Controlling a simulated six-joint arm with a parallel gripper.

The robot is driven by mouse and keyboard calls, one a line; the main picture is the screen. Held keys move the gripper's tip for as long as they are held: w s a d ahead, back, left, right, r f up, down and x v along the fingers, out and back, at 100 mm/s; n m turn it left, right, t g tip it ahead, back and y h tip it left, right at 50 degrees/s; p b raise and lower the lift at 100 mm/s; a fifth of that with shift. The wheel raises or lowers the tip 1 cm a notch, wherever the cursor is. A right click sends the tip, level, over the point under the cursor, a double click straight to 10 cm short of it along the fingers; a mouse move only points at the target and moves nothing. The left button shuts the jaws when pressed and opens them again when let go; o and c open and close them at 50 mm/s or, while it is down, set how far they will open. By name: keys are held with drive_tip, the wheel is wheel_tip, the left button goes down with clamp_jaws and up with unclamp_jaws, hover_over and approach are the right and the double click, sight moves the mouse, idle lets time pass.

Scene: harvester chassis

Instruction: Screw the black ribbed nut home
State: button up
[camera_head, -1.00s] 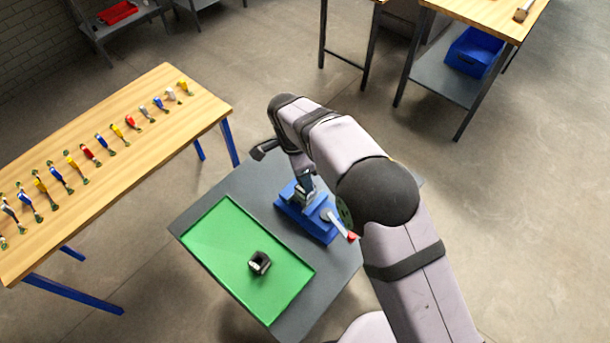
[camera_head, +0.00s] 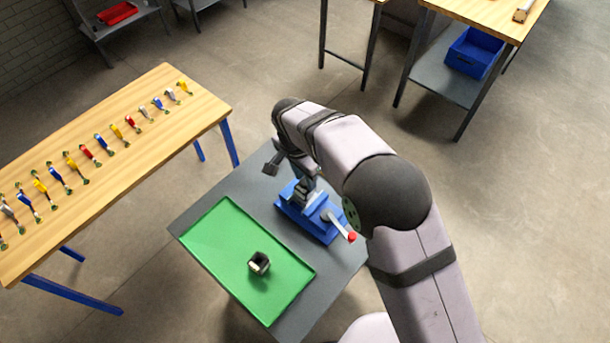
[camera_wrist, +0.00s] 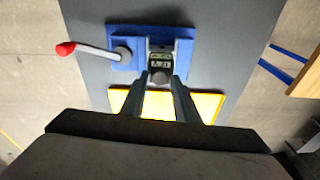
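A blue vise-like fixture (camera_head: 311,222) stands on the grey table, its lever tipped with a red knob; it also shows in the wrist view (camera_wrist: 127,50). My gripper (camera_wrist: 161,80) is down over the fixture, its two dark fingers apart. A small rounded grey piece (camera_wrist: 158,77) shows between the fingertips; I cannot tell whether they touch it or whether it is the nut.
A yellow flat panel (camera_wrist: 205,104) shows under the fingers in the wrist view. A wooden bench (camera_head: 150,95) with several coloured tools stands at left. A blue bin (camera_head: 474,52) sits on a shelf at back right. Most of the green tray is bare.

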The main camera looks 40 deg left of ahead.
drive_tip(key=n, duration=0.4)
drive_tip(key=shift+n+y, duration=0.4)
drive_tip(key=n, duration=0.2)
drive_tip(key=n+p, duration=0.1)
drive_tip(key=n, duration=0.2)
drive_tip(key=shift+g+y, duration=0.3)
clamp_jaws()
idle(0.3)
